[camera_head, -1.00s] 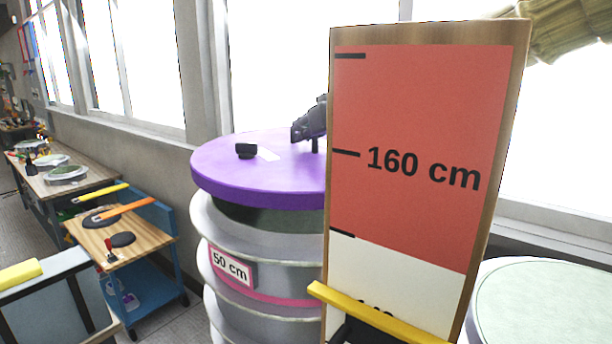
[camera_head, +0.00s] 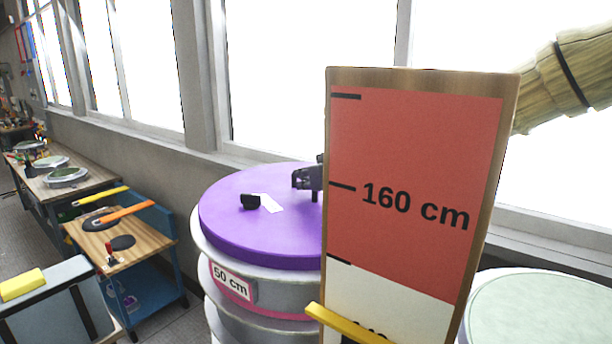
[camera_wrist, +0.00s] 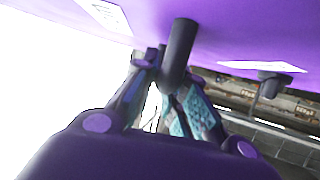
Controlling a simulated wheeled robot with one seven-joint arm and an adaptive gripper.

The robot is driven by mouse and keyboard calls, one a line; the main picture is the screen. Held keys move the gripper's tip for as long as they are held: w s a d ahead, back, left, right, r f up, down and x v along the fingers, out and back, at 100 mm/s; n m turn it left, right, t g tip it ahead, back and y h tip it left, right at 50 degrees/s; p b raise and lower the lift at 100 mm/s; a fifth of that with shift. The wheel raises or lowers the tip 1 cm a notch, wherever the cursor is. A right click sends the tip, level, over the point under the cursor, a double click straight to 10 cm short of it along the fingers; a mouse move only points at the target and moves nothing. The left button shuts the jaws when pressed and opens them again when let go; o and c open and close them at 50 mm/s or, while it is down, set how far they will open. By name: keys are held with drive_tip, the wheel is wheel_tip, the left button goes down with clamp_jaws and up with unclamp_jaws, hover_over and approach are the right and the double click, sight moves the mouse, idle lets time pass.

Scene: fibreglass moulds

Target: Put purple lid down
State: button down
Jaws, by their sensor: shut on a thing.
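The purple lid (camera_head: 235,228) is a round disc at the top of the stack of white-rimmed moulds (camera_head: 275,291) with a "50 cm" label. It looks nearly level, with its edge close to the top white rim; I cannot tell whether it rests fully. On it are a black knob (camera_head: 250,201) and a white label. My gripper (camera_head: 314,178) is at the lid's right side, partly hidden by the height board. In the wrist view, my gripper (camera_wrist: 172,92) is shut on a black upright handle (camera_wrist: 180,50) of the purple lid (camera_wrist: 225,25).
A wooden height board (camera_head: 415,190) marked "160 cm" stands in front of the stack's right side. A pale round top (camera_head: 540,312) is at the lower right. A blue cart (camera_head: 135,245) with paddles and a workbench (camera_head: 60,175) stand at the left, by the windows.

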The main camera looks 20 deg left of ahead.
drive_tip(key=shift+s+r, duration=0.1)
drive_tip(key=c, duration=1.5)
unclamp_jaws()
drive_tip(key=shift+o, duration=0.2)
drive_tip(key=shift+s+d+b, duration=0.4)
drive_tip(key=shift+d+b, duration=0.1)
drive_tip(key=shift+b, duration=0.15)
drive_tip(key=b+v, duration=0.2)
drive_tip(key=v, duration=0.3)
drive_tip(key=b+v, duration=0.3)
drive_tip(key=v, duration=0.2)
drive_tip(key=shift+s+d+r, duration=0.15)
drive_tip(key=shift+s+r, duration=0.1)
drive_tip(key=shift+r, duration=0.15)
